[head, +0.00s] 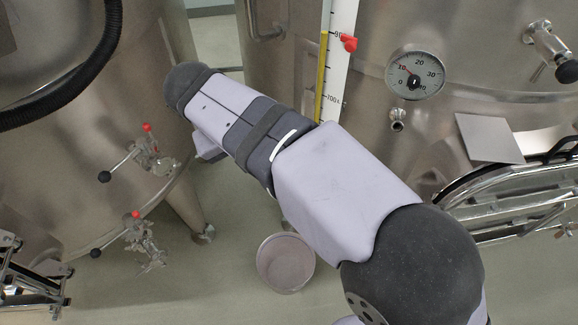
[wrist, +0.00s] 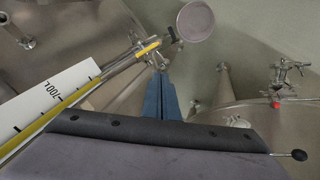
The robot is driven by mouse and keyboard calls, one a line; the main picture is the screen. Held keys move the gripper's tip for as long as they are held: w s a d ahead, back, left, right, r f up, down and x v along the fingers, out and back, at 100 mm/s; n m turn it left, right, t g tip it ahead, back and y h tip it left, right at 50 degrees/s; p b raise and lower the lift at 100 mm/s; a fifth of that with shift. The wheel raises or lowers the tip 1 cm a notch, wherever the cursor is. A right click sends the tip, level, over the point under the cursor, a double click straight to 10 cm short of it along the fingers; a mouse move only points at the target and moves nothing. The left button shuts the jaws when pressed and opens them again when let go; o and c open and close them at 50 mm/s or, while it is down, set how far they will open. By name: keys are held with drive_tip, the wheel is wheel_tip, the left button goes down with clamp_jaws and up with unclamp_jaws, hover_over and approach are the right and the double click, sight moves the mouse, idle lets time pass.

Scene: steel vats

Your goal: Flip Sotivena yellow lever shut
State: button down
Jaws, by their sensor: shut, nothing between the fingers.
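In the wrist view, the yellow lever (wrist: 148,50) sits by a small steel valve, close to the lower end of the level gauge. It slants up to the right. My gripper (wrist: 160,74) shows as two dark blue fingers pressed together, empty, with their tips just below the lever; I cannot tell whether they touch it. In the head view, my own arm hides the gripper and the lever. I see no Sotivena label.
The level gauge (head: 336,60) has a red pointer and a yellow strip. A round bucket (head: 286,262) stands on the floor. Valves with black-knobbed levers (head: 145,155) project from the left vat (head: 60,160). A dial (head: 415,75) is on the right vat (head: 480,40).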

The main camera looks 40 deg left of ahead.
drive_tip(key=shift+f, duration=0.1)
drive_tip(key=w+d+f+p, duration=0.2)
drive_tip(key=w+f+p, duration=0.3)
drive_tip(key=f, duration=0.5)
drive_tip(key=shift+w+d+f, duration=0.15)
drive_tip(key=shift+w+f, duration=0.05)
drive_tip(key=shift+w, duration=0.75)
